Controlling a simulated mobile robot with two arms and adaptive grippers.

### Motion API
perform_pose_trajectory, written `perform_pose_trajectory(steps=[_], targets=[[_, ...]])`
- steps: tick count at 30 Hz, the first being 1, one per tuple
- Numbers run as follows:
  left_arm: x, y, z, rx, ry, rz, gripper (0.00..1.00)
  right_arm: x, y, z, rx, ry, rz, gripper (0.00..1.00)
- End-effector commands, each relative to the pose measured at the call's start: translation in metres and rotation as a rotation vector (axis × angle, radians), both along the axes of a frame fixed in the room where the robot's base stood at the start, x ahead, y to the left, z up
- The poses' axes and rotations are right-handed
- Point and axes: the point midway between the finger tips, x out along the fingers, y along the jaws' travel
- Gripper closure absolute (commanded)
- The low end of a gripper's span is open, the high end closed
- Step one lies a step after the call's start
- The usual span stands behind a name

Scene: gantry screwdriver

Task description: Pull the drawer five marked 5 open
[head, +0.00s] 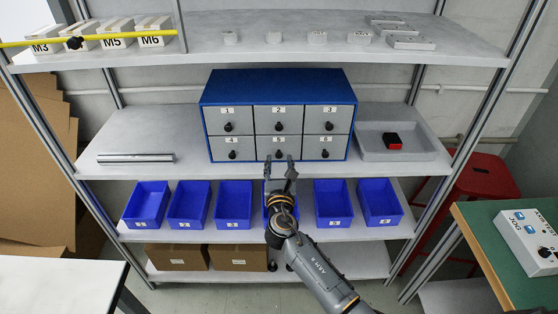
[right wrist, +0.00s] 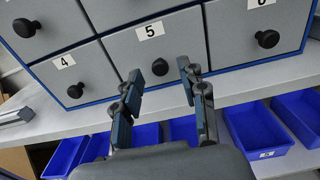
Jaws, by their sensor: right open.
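The blue cabinet (head: 279,83) with grey drawers stands on the middle shelf. Drawer five (head: 279,148), marked 5, is the middle one of the bottom row and looks shut. Its black knob (right wrist: 160,67) shows in the right wrist view. My right gripper (head: 280,166) is open and empty in front of drawer five. My left gripper is not in view.
Drawer four (right wrist: 75,76) and drawer six (right wrist: 258,32) flank drawer five, each with its own knob. Several blue bins (head: 233,203) stand on the shelf below, under my right arm. A grey tray (head: 410,151) with a red-and-black object lies right of the cabinet.

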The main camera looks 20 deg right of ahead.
Motion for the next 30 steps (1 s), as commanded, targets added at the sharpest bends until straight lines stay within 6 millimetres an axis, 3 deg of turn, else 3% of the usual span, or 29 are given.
perform_pose_trajectory(steps=[6,14,21,30], targets=[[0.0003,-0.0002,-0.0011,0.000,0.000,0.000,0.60,0.0148,-0.0036,-0.0002,0.001,0.000,0.002,0.58],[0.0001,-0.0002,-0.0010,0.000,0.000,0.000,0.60,0.0155,-0.0040,-0.0002,0.001,0.001,0.001,0.58],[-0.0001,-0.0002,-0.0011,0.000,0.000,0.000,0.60,0.0153,-0.0040,-0.0003,0.001,0.001,0.001,1.00],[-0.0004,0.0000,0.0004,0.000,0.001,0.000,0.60,0.0136,-0.0035,-0.0001,0.000,0.001,0.002,1.00]])
